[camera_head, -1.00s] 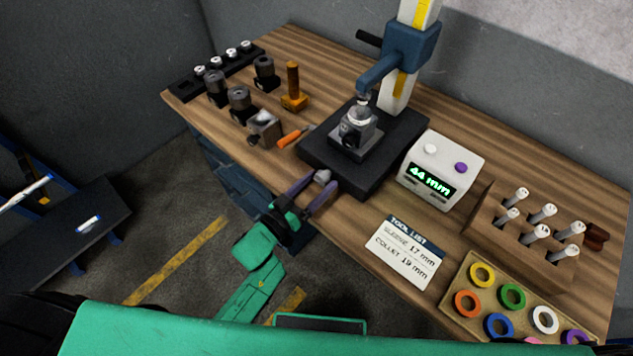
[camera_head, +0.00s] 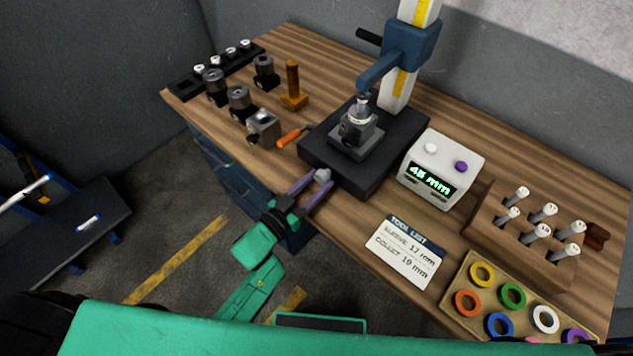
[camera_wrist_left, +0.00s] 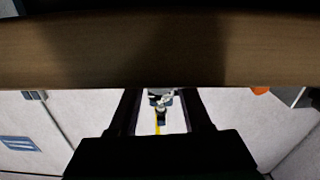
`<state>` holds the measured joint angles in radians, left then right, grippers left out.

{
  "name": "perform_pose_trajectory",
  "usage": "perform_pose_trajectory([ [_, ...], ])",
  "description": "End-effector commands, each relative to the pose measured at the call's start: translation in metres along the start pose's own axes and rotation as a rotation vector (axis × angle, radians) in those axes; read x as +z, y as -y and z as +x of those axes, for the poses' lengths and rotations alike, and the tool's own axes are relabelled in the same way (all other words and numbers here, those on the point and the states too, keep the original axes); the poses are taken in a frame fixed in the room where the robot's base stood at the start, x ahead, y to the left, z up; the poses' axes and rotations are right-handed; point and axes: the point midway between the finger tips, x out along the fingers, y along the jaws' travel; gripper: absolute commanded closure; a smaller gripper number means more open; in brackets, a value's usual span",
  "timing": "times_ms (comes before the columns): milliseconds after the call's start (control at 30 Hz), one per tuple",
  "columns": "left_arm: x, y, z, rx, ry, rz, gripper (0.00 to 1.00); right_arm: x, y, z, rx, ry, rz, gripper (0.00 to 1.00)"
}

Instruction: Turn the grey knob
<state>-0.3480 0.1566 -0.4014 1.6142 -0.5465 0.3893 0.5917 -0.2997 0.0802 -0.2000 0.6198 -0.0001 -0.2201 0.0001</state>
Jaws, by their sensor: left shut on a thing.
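The grey knob (camera_head: 322,174) shows at the table's front edge, just in front of the black base plate. My left gripper (camera_head: 319,182), with purple fingers, reaches up to it from the front left. The fingers are shut on the knob, one on each side, and hide part of it. In the left wrist view the two dark fingers (camera_wrist_left: 165,103) point at the wooden edge, with a small grey part between them that I cannot make out clearly. The white display box (camera_head: 441,168) reads 45 mm. My right gripper is not in view.
A blue and white press (camera_head: 408,47) stands on the black base plate (camera_head: 381,167) with a grey vice (camera_head: 357,140). A tool list card (camera_head: 405,250) lies right of my gripper. An orange-handled tool (camera_head: 289,138) and several dark holders lie to the left.

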Motion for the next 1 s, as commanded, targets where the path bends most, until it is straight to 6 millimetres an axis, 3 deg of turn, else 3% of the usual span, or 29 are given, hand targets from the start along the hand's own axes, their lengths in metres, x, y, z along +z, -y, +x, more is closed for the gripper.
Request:
perform_pose_trajectory([
  [500, 0.0004, 0.0005, -0.0002, 0.0, 0.001, 0.309, 1.0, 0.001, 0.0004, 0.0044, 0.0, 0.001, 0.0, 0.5],
  [1000, 0.0003, 0.0005, -0.0002, 0.001, 0.001, 0.348, 1.0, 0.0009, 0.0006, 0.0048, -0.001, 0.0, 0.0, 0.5],
])
